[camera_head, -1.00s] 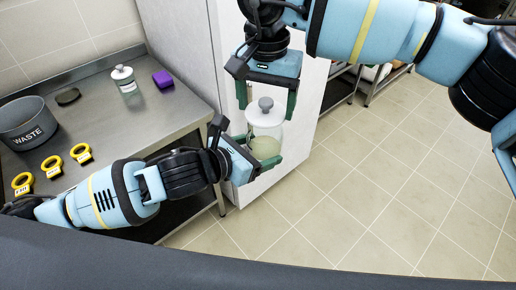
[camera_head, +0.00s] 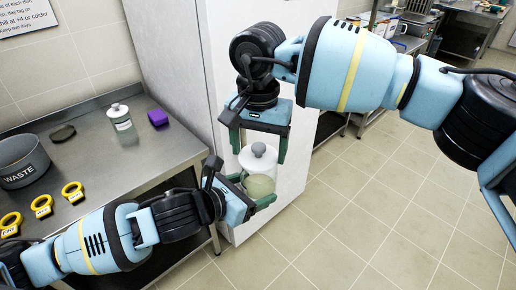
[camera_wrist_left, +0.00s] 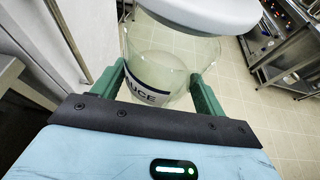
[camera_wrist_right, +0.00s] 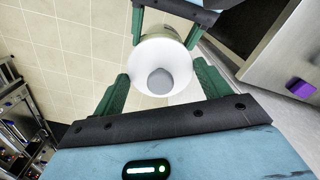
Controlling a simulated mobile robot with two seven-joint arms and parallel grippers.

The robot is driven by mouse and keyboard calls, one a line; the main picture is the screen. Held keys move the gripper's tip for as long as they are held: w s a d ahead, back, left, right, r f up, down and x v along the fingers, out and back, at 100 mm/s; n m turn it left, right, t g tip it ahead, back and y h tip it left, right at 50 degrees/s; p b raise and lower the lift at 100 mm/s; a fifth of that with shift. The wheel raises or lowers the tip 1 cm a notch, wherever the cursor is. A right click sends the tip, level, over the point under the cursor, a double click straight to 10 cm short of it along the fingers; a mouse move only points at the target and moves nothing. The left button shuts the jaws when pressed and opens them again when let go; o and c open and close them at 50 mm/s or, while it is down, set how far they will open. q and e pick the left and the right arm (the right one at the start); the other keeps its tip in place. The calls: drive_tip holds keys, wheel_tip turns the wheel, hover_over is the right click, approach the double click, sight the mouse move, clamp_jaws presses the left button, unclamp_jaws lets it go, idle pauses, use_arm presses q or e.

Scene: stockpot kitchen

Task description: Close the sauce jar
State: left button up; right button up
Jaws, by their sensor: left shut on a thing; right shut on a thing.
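The sauce jar (camera_head: 261,186) is a clear glass jar with pale contents and a "SAUCE" label, which shows in the left wrist view (camera_wrist_left: 160,70). My left gripper (camera_head: 248,192) is shut around its body and holds it in the air, upright. Its white lid (camera_head: 258,161) with a grey knob is at the jar's mouth. My right gripper (camera_head: 259,143) points down from above, shut on the lid, with one finger on each side; the lid also shows in the right wrist view (camera_wrist_right: 160,66). I cannot tell whether the lid is fully seated.
The steel counter (camera_head: 150,152) at left holds a waste bin (camera_head: 20,165), several yellow rings (camera_head: 72,191), a dark disc (camera_head: 62,133), another lidded jar (camera_head: 121,121) and a purple block (camera_head: 158,118). A white cabinet (camera_head: 165,50) stands behind my grippers. The tiled floor is clear at right.

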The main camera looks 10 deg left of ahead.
drive_tip(key=shift+f, duration=0.85)
drive_tip(key=shift+f, duration=0.65)
drive_tip(key=o, duration=1.1)
drive_tip(key=shift+r, duration=0.15)
wheel_tip(320, 180, up, 12)
drive_tip(key=shift+f, duration=0.15)
